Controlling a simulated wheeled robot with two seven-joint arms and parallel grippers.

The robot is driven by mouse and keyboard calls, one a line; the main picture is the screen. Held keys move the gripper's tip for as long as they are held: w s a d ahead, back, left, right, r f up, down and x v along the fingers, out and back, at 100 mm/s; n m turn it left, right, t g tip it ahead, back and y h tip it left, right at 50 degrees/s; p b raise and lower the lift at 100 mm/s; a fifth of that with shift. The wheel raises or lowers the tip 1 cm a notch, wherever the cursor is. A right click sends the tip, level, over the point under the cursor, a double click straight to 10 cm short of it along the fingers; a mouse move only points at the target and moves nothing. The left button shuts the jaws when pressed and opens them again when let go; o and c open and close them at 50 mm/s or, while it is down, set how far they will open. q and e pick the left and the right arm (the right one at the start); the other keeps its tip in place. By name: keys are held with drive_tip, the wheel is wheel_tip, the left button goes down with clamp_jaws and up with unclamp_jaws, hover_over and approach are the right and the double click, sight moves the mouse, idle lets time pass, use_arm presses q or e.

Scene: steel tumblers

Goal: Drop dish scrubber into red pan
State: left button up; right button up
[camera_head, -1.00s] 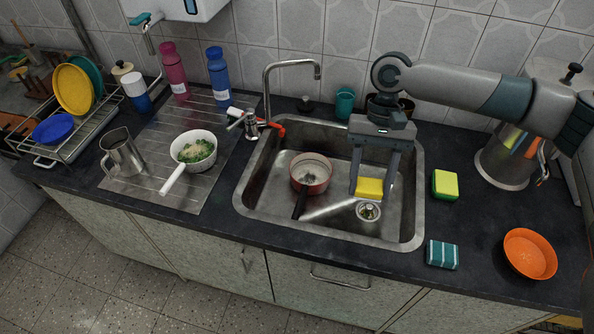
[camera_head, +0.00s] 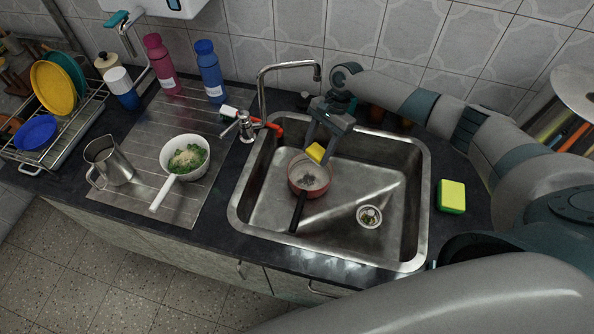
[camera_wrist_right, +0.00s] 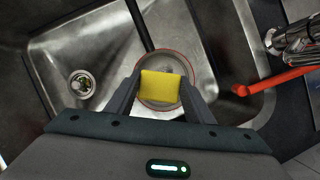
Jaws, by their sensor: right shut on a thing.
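The red pan (camera_head: 309,180), with a long black handle, sits in the steel sink; it also shows in the right wrist view (camera_wrist_right: 180,60). My right gripper (camera_head: 318,150) is shut on a yellow dish scrubber (camera_head: 316,153). It holds the scrubber above the far side of the pan. In the right wrist view, the scrubber (camera_wrist_right: 160,86) is between the two fingers, with the pan's rim showing around it. The gap between scrubber and pan is hard to judge. My left gripper is not in view.
The sink (camera_head: 265,200) has a drain (camera_head: 369,216) right of the pan and a tap (camera_head: 290,68) behind it. A green-and-yellow sponge (camera_head: 452,195) lies right of the sink. A white pan of food (camera_head: 184,160) and bottles (camera_head: 210,72) stand on the left.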

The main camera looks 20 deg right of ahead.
drive_tip(key=shift+w+d+f, duration=0.1)
drive_tip(key=shift+w+f, duration=0.05)
drive_tip(key=shift+f, duration=0.05)
drive_tip(key=shift+f, duration=0.15)
wheel_tip(320, 180, down, 4)
drive_tip(key=b, duration=0.4)
drive_tip(key=shift+b, duration=0.35)
drive_tip(key=shift+f+b, duration=0.85)
drive_tip(key=shift+b, duration=0.3)
drive_tip(key=o, duration=1)
drive_tip(key=shift+o, duration=0.2)
drive_tip(key=shift+r, duration=0.15)
